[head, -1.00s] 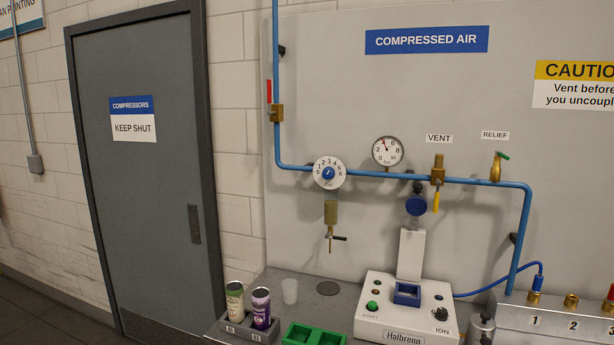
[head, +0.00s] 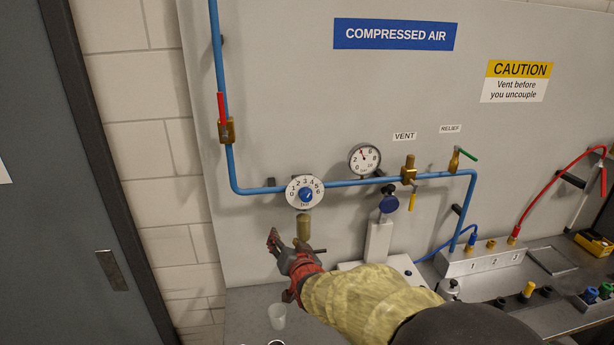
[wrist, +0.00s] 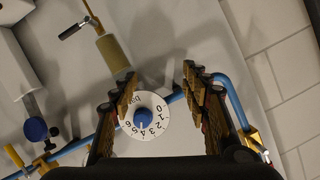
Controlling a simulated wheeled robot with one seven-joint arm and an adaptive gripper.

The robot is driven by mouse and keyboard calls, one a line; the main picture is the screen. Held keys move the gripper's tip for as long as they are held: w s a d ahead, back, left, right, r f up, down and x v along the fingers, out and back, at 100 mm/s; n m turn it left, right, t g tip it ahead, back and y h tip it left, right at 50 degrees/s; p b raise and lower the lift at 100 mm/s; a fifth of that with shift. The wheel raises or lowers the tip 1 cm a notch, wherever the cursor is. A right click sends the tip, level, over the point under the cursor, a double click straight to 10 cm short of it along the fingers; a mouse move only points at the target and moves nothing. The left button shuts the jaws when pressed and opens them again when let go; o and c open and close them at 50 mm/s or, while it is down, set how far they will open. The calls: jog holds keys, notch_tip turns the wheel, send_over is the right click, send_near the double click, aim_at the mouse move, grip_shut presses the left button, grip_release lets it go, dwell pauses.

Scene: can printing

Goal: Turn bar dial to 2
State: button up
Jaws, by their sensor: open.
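The bar dial (head: 305,193) is a white disc numbered 0 to 6 with a blue centre knob, set on the blue pipe. In the wrist view the dial (wrist: 157,128) appears upside down. It lies between my fingers, nearer the left one, which overlaps its edge. I cannot read the knob's setting surely. My gripper (head: 284,250) is open and empty, below and slightly left of the dial in the head view. Its spread fingers also show in the wrist view (wrist: 160,73). I see no contact with the dial.
A brass cylinder (head: 303,226) with a small tap hangs under the dial. A pressure gauge (head: 364,160), a vent valve (head: 409,170) and a blue round knob (head: 389,204) are to the right. A red-handled valve (head: 225,122) is upper left. A translucent cup (head: 277,316) stands below.

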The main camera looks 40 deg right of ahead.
aim_at(307, 198)
jog(key=s+d+r+m+t+h+p, duration=0.2)
jog(key=d+r+m+h+p, duration=0.15)
jog(key=d+r+p, duration=0.4)
jog(key=shift+y, duration=0.35)
jog(key=shift+s+d+f+p+x, duration=0.15)
jog(key=shift+p+x, duration=0.3)
jog(key=shift+x, duration=0.9)
jog(key=shift+s+d+f+p+x, duration=0.2)
jog(key=shift+p+x, duration=0.25)
jog(key=shift+x, duration=0.95)
jog(key=shift+w+d+f+p+x, duration=0.1)
jog(key=shift+f+p+x, duration=0.25)
jog(key=shift+x, duration=1)
jog(key=shift+r, duration=0.1)
jog(key=shift+c, duration=0.7)
jog(key=c, duration=1)
